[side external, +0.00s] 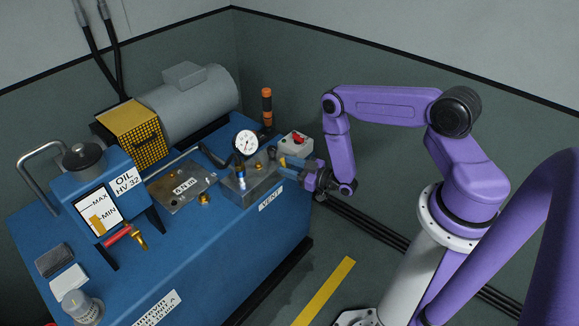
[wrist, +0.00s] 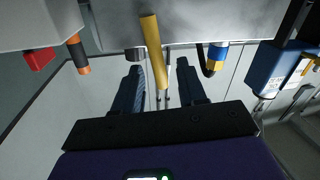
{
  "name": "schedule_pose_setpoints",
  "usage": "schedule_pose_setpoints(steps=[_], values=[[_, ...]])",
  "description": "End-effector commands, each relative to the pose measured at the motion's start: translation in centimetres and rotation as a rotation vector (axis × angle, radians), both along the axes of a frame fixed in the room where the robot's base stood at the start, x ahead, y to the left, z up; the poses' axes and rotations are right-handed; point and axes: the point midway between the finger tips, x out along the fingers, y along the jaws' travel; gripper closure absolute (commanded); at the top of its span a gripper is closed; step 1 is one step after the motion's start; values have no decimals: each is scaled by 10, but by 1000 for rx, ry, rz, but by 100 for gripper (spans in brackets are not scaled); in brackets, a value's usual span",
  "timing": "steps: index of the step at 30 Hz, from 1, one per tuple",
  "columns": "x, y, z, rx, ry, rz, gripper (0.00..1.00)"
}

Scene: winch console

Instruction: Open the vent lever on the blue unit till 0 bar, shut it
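The blue unit (side external: 215,240) fills the left of the side view. A metal block (side external: 252,183) sits on its front right edge, above a VENT label (side external: 270,199). The vent lever, a yellow bar (wrist: 155,52), sticks out from the block; its yellow also shows in the side view (side external: 282,160). My gripper (side external: 289,168) is at the lever. In the wrist view my gripper (wrist: 160,80) is open, with the lever between its two dark fingers and gaps on both sides. A round white pressure gauge (side external: 246,142) stands above the block; its reading is too small to tell.
A grey box with a red switch (side external: 298,138) and an orange-black handle (side external: 267,106) stand behind the lever. A blue-banded fitting (wrist: 217,55) is near one finger. A red-handled valve (side external: 118,235) is below the oil tank. Floor in front is clear.

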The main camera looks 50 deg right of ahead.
Motion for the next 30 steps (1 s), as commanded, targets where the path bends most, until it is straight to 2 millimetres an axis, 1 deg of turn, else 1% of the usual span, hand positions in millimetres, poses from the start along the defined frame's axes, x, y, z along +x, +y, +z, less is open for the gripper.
schedule_pose_setpoints(steps=[5,8,11,12,16,27,30], values=[[-4,-2,0,0,2,-2,59],[-15,-4,0,-1,4,-3,59],[-33,-7,0,1,5,-3,59],[-30,-6,9,-1,-1,0,59],[-29,-6,29,-1,-2,0,59],[-29,-6,63,-1,-1,0,59],[-29,-6,68,0,0,0,59]])
